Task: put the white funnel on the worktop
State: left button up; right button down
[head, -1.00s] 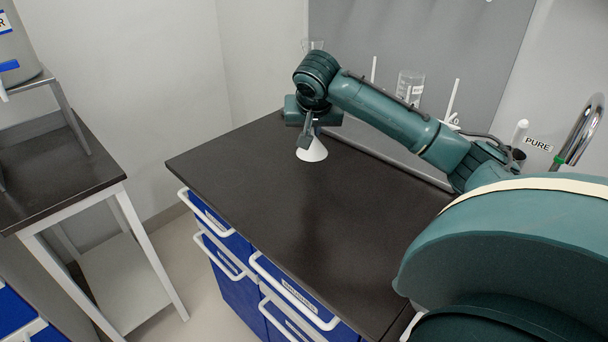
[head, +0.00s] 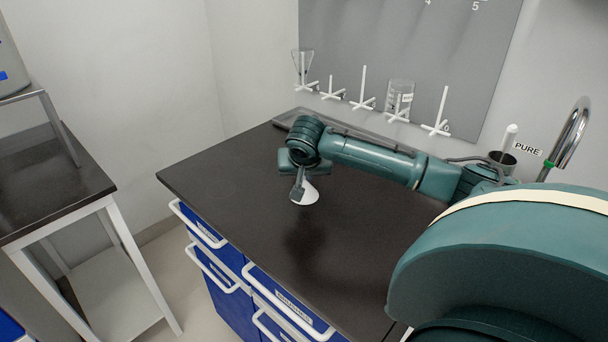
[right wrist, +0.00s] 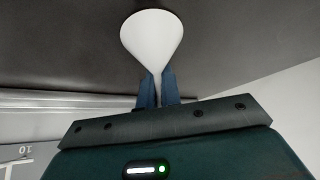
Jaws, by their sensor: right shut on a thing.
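The white funnel (head: 307,195) is in my right gripper (head: 298,187), low over the dark worktop (head: 330,245), with its wide mouth downward in the head view. I cannot tell whether its rim touches the surface. In the right wrist view the funnel (right wrist: 152,38) shows its cone, with its narrow end between the two blue fingers of my right gripper (right wrist: 158,80), which are shut on it. My left gripper is not in view.
A grey pegboard (head: 400,60) with white pegs stands behind the worktop; a beaker (head: 399,95) and a glass funnel (head: 302,62) hang there. A tap (head: 572,135) and a dark cup (head: 502,160) are at the right. The worktop's front and middle are clear.

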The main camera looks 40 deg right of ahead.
jog(key=shift+f, duration=0.1)
jog(key=c, duration=1.6)
grip_release()
jog(key=p+v, duration=0.1)
jog(key=v, duration=1.1)
